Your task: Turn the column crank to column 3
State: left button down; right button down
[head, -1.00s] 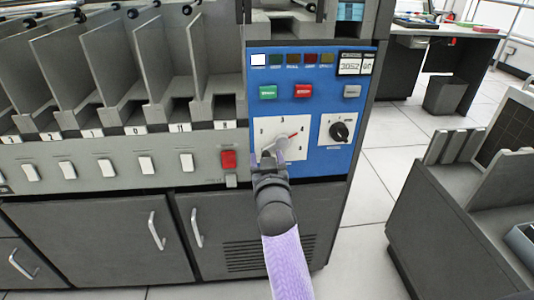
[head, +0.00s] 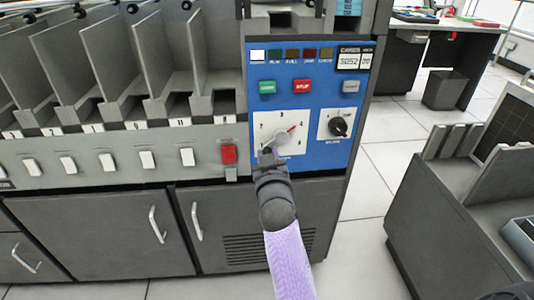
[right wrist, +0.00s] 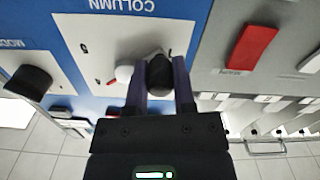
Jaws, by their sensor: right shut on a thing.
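The column crank (head: 282,138) sits on a white dial plate (head: 296,148) on the blue panel. Its red pointer slants up and right, between the 3 at the top and the 4 at the right. My right gripper (head: 268,153) comes up from below and is at the crank's lower left. In the right wrist view, my right gripper (right wrist: 160,85) is shut on the crank's dark knob (right wrist: 160,73), with the pale hub (right wrist: 124,73) beside it. The fingers partly hide the crank arm. My left gripper is not in view.
A black mode knob (head: 338,127) is right of the dial. Green (head: 267,87) and red (head: 302,86) buttons are above it. A red switch (head: 229,154) is close on the left. Card pockets (head: 110,70) fill the left; a grey cart (head: 440,220) stands at right.

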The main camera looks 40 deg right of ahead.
aim_at(280, 150)
jog(key=n, duration=0.2)
jog(key=shift+s+d+f+n, duration=0.25)
jog(key=shift+d+f+n, duration=0.05)
jog(key=shift+f, duration=0.05)
pick_arm(q)
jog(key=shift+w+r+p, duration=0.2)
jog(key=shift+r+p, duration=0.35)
jog(key=shift+p, duration=0.05)
pick_arm(e)
jog(key=shift+s+d+f+n, duration=0.2)
jog(key=shift+d+n, duration=0.15)
jog(key=shift+n, duration=0.85)
jog(key=shift+s+d+f+n, duration=0.15)
jog(key=shift+s+d+n, duration=0.2)
jog(key=shift+n, duration=0.85)
jog(key=shift+s+d+f+n, duration=0.15)
jog(key=shift+d+n, duration=0.25)
jog(key=shift+n, duration=0.8)
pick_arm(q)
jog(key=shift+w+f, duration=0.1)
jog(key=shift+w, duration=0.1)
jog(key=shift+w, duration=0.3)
pick_arm(e)
jog(key=shift+n, duration=0.3)
jog(key=shift+c, duration=2.2)
grip_release()
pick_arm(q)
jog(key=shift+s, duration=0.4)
